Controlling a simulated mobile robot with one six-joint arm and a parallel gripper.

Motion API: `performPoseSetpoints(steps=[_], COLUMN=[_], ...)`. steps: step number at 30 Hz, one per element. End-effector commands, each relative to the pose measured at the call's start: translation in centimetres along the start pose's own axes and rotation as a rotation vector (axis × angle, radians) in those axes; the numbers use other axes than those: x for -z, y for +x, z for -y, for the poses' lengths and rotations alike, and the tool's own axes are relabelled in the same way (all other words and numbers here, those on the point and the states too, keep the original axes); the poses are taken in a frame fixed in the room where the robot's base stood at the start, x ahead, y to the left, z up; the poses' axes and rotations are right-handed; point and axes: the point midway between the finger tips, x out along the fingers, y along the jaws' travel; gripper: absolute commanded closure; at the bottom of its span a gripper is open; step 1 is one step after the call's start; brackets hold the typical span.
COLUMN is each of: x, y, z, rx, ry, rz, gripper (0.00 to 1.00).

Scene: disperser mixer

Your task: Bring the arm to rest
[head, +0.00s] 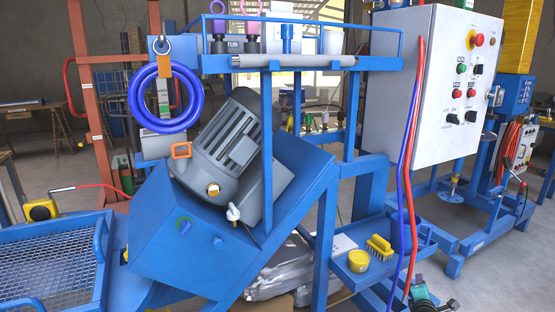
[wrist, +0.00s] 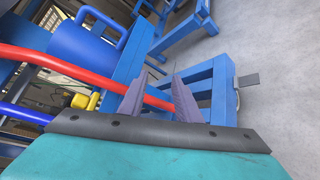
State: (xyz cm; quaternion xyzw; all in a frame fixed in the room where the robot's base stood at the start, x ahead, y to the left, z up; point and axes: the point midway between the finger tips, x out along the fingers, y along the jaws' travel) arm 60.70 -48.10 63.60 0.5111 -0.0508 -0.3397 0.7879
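My gripper shows in the wrist view (wrist: 160,80) as two grey-purple fingers on a dark plate with a teal body behind. The fingertips stand apart and the gripper is open. A red hose (wrist: 60,62) crosses behind the left finger and shows in the gap between the fingers. I cannot tell whether it lies between them or beyond; no grip on it shows. In the head view, part of my gripper (head: 448,303) shows at the bottom edge, right of the hanging red hose (head: 409,190) and blue hose (head: 401,165). The rest of the arm is out of view.
A white control cabinet (head: 405,110) stands above the gripper. A small blue shelf (head: 375,268) with a yellow jar (head: 358,261) and brush (head: 380,246) lies to its left. A blue tilted machine with a grey motor (head: 228,140) fills the middle. Bare floor (head: 500,280) lies to the right.

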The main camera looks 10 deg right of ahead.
Motion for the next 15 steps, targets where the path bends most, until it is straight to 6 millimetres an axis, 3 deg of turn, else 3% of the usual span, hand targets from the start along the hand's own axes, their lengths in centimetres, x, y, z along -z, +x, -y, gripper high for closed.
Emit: performPoseSetpoints(steps=[8, 15], x=[9.4, 17.8], y=[-2.1, -6.8], z=[4.9, 10.1], rx=[0.272, 0.551], ry=[0.347, 0.601], rz=[-0.028, -0.007], gripper=[0.70, 0.70])
